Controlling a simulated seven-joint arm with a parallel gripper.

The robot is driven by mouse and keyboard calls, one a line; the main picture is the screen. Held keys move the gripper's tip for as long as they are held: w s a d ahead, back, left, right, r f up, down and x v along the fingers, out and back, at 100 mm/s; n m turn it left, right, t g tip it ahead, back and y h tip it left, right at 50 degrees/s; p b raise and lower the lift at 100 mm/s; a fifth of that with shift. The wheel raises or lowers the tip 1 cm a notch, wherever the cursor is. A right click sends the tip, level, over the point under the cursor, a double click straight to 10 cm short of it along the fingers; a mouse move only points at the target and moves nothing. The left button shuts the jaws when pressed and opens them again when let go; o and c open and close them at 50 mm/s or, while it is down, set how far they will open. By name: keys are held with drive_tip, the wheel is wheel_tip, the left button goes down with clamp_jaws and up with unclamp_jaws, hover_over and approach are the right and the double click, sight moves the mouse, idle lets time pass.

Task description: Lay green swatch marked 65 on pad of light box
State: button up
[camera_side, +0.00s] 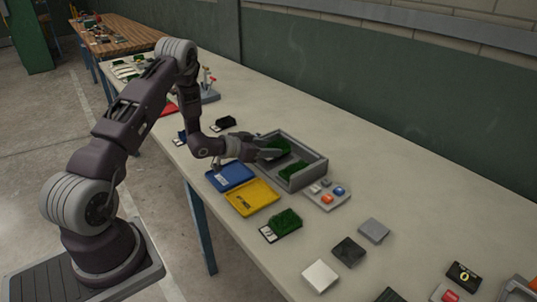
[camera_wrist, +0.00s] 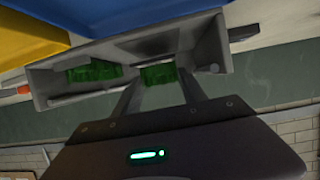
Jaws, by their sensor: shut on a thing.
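The light box (camera_side: 318,171) is an open grey box with raised walls, with a button panel at its front. It also shows in the wrist view (camera_wrist: 60,102). Two green turf swatches are inside it. My gripper (camera_side: 266,154) reaches into the box over its left wall and is shut on the left-hand swatch (camera_side: 280,146). In the wrist view the held swatch (camera_wrist: 158,75) shows between the fingers of my gripper (camera_wrist: 158,84). The other swatch (camera_side: 293,170) lies beside it, apart from the fingers. No number is readable on either swatch, and the pad beneath is mostly hidden.
A blue tray (camera_side: 230,176) and a yellow tray (camera_side: 251,197) lie in front of the box. Another green swatch with a white label (camera_side: 282,222) is near the table edge. Grey, dark and white square blocks (camera_side: 348,250) stand to the right. The table behind the box is clear.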

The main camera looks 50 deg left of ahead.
drive_tip(key=shift+f, duration=1)
drive_tip(key=o, duration=1.3)
drive_tip(key=shift+f, duration=0.15)
